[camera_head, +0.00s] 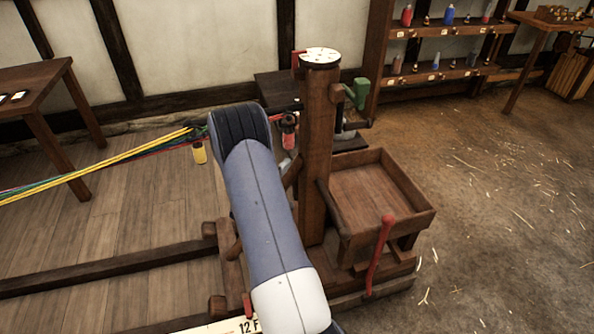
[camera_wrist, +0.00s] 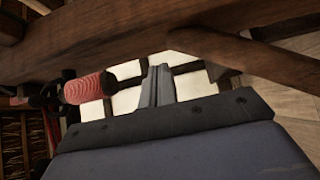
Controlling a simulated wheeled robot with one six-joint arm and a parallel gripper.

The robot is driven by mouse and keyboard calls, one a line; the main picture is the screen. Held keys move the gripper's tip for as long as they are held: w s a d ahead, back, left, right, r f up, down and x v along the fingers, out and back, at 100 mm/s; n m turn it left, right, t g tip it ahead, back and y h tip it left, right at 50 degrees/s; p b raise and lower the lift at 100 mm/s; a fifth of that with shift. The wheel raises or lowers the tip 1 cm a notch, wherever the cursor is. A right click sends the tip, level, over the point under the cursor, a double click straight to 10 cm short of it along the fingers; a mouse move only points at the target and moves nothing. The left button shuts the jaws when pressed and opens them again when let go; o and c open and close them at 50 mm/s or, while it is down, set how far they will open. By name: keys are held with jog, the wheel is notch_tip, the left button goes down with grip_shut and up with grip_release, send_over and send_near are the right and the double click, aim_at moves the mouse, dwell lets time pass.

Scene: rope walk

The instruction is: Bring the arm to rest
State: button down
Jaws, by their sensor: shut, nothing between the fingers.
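My arm (camera_head: 262,205) rises from the bottom of the head view, in front of the wooden post machine (camera_head: 318,150). My gripper (camera_wrist: 157,84) shows in the wrist view as two grey fingers, closed together and empty. A wooden beam (camera_wrist: 130,45) of the machine runs across the wrist view, close above the fingers. A red bobbin (camera_wrist: 88,88) is left of the fingers and apart from them; a red one also hangs by the post in the head view (camera_head: 289,138). In the head view my arm hides most of my gripper.
Coloured strands (camera_head: 110,163) stretch left from behind my arm. A wooden tray (camera_head: 375,195) and a red-handled lever (camera_head: 380,250) stand right of the post. A table (camera_head: 35,85) is at the left, shelves (camera_head: 440,75) at the back. The floor at right is clear apart from straw.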

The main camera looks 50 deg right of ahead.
jog(key=b+v, duration=0.1)
jog(key=v, duration=0.8)
jog(key=shift+a, duration=0.1)
jog(key=p, duration=0.2)
send_near(304, 156)
jog(key=w+d, duration=0.2)
jog(key=w, duration=0.2)
jog(key=d, duration=0.1)
jog(key=s+d+p, duration=0.1)
jog(key=d, duration=0.1)
jog(key=shift+s+r, duration=0.15)
jog(key=shift+s, duration=0.15)
jog(key=shift+s+d+p, duration=0.2)
jog(key=shift+d+p, duration=0.25)
jog(key=shift+d, duration=0.05)
jog(key=shift+a, duration=0.1)
